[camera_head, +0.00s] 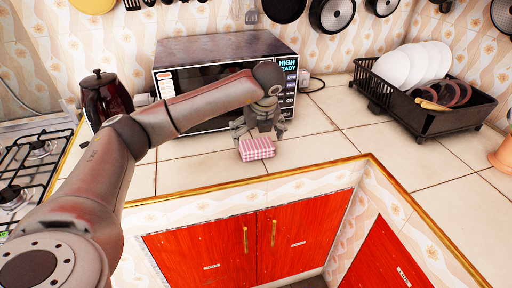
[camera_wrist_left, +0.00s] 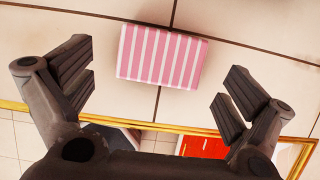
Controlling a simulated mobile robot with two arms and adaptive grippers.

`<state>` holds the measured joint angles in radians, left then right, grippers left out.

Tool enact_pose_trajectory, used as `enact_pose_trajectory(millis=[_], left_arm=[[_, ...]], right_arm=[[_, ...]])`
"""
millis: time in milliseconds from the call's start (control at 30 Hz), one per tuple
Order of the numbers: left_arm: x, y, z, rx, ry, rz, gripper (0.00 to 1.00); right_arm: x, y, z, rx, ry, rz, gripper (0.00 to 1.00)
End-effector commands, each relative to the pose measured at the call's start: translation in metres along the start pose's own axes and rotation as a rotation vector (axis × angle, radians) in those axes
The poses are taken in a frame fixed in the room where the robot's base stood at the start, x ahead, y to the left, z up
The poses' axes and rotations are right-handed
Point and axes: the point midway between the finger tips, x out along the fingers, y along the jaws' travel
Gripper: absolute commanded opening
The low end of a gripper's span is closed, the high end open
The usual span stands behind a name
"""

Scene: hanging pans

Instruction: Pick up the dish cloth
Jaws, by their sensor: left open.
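The dish cloth (camera_head: 257,149) is a folded, pink-and-white block lying on the tiled counter near its front edge, in front of the microwave. It also shows striped in the left wrist view (camera_wrist_left: 161,56), at the top middle. My left gripper (camera_head: 259,132) is right at the cloth in the head view, just behind and above it. In the left wrist view my left gripper (camera_wrist_left: 158,92) has its fingers wide apart, with the cloth beyond the gap between them and nothing held. My right gripper is not in view.
The microwave (camera_head: 222,78) stands close behind my left gripper. A dark kettle (camera_head: 106,100) and a gas stove (camera_head: 36,160) are at the left. A black dish rack (camera_head: 428,115) with white plates is at the right. The counter between cloth and rack is clear.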

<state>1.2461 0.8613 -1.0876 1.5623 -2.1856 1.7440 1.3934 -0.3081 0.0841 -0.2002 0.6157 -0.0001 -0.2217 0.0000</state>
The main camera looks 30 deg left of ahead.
Motion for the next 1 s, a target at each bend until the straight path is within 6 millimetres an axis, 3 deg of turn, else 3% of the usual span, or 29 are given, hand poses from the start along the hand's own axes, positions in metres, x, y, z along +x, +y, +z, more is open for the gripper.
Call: enact_pose_trajectory(millis=[400, 667, 933, 1000], left_arm=[[0.05, -0.001, -0.004, 0.0, 0.001, 0.0, 1.0], [0.054, -0.002, -0.004, 0.001, 0.0, -0.002, 1.0], [0.054, -0.002, -0.004, 0.001, 0.001, -0.002, 0.69], [0.054, -0.002, -0.004, 0.001, 0.001, -0.002, 0.69]], right_arm=[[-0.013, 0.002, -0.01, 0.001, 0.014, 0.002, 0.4], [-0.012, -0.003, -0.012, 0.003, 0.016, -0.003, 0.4], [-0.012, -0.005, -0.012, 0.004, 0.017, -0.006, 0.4], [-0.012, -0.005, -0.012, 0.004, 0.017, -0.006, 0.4]])
